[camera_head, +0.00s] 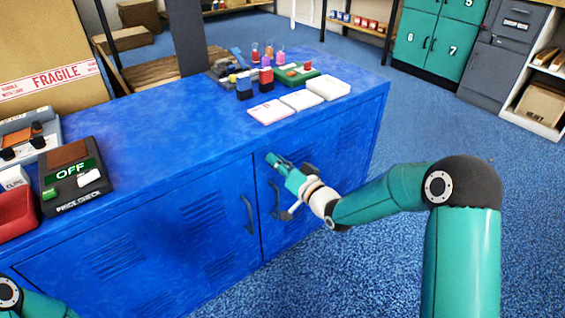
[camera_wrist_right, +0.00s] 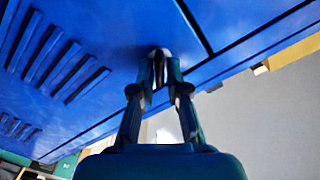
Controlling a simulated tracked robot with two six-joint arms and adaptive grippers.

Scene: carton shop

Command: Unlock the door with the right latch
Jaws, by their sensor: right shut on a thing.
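The blue cabinet (camera_head: 130,200) has two front doors; the right door (camera_head: 325,165) carries a dark curved handle (camera_head: 275,200) near the seam, and the left door has its own handle (camera_head: 248,213). Both doors look closed. My right gripper (camera_head: 274,160) reaches the upper left part of the right door. In the right wrist view its fingertips (camera_wrist_right: 160,60) are closed together on the small latch (camera_wrist_right: 161,53) at the blue door face. The latch is mostly hidden by the fingers, and its turn angle cannot be told. My left gripper is out of view; only part of my left arm shows.
On the cabinet top are a price-check device (camera_head: 75,180), a red tray (camera_head: 15,213), white trays (camera_head: 328,88) and small bottles (camera_head: 265,75). Green lockers (camera_head: 435,40) stand at the back right. The blue floor right of the cabinet is clear.

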